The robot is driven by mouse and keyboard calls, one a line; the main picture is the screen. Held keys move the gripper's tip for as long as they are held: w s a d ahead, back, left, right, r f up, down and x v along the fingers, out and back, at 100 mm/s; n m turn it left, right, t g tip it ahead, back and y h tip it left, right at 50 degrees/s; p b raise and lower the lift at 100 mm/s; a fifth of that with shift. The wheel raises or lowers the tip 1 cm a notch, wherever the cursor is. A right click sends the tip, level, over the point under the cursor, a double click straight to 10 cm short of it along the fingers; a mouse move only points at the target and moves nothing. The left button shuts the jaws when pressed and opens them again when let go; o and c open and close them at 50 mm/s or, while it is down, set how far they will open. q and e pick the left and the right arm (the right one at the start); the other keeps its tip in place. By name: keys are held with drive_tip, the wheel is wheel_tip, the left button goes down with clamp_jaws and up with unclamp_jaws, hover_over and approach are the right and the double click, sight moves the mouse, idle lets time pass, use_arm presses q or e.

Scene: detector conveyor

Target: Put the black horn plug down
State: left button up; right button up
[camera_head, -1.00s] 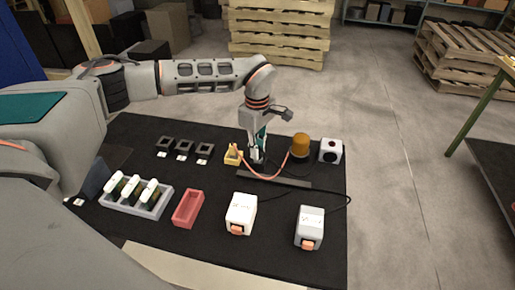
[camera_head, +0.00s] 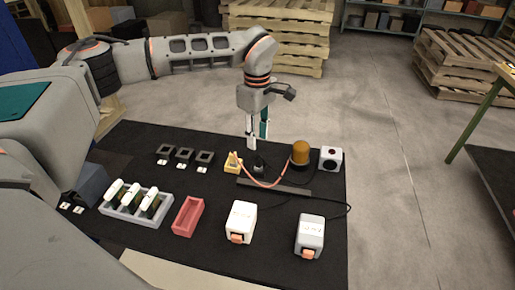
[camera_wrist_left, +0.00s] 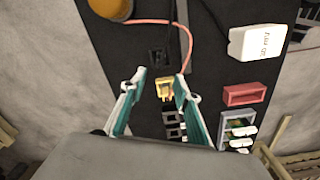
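The black horn plug (camera_head: 260,166) sits on the black mat, just right of the yellow piece (camera_head: 233,162). In the left wrist view it is a small dark block (camera_wrist_left: 158,57) ahead of the fingers. My left gripper (camera_head: 257,143) hangs above the plug, apart from it. My right gripper is not in view.
An amber beacon (camera_head: 301,153) with a red cable stands right of the plug. Black sockets (camera_head: 185,156) lie to the left. A grey tray of boards (camera_head: 112,211), a red bin (camera_head: 188,216) and two white boxes (camera_head: 241,222) (camera_head: 310,236) stand nearer me.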

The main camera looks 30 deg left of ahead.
use_arm(q)
wheel_tip(320, 180, up, 3)
drive_tip(key=shift+r, duration=0.2)
idle(0.5)
